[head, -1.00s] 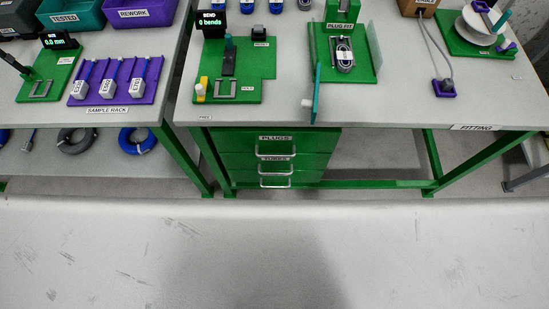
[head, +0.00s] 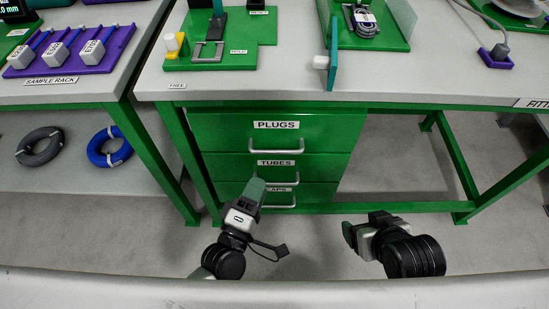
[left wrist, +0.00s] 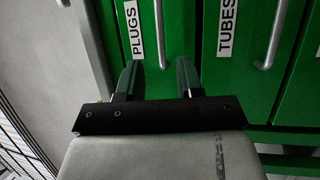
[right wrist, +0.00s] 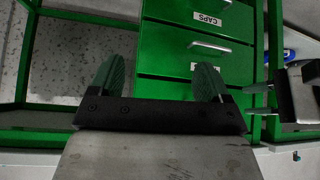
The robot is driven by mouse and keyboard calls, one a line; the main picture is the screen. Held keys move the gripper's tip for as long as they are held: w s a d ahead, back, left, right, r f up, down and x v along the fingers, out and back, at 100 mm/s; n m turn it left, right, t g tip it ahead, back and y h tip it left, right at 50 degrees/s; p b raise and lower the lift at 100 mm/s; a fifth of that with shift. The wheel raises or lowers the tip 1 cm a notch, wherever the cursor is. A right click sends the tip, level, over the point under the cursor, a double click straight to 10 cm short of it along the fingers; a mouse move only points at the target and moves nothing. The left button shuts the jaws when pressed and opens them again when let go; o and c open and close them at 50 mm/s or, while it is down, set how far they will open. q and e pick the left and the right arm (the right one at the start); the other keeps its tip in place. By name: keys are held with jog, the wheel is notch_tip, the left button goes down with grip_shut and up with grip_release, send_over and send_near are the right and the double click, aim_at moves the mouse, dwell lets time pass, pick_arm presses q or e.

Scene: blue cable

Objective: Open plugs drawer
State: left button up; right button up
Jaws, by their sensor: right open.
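The plugs drawer (head: 220,132) is the top green drawer under the middle bench, labelled PLUGS, with a silver bar handle (head: 275,150). Its front looks shut. My left gripper (head: 254,190) is in front of the lower drawers, below the plugs handle in the head view. In the left wrist view its two fingers (left wrist: 159,80) are apart and empty, with the plugs handle (left wrist: 159,35) ahead between them, not touching. My right gripper (head: 350,236) is low, right of the drawers. In the right wrist view its fingers (right wrist: 158,82) are wide apart and empty.
The tubes drawer (head: 225,167) and the caps drawer (head: 320,194) lie below, each with a bar handle. A green bench leg (head: 196,165) stands left of the drawers. A green crossbar (head: 410,207) runs to the right. The floor in front is clear.

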aim_at(275, 150)
pick_arm(q)
jog(key=shift+b+x, duration=0.45)
jog(key=shift+x, duration=4.6)
pick_arm(e)
jog(key=shift+w+a+r+t+y, duration=0.1)
jog(key=shift+w+a+r+t, duration=0.15)
jog(key=shift+w+t, duration=0.25)
jog(key=shift+w+a+r+t+y, duration=0.1)
jog(key=shift+w+a+r+t, duration=0.1)
jog(key=shift+w+r+t, duration=0.3)
jog(key=shift+w+a+r+t+y, duration=0.1)
jog(key=shift+w+a+r+t, duration=0.15)
jog(key=shift+w, duration=0.4)
jog(key=shift+d, duration=0.1)
pick_arm(q)
grip_shut()
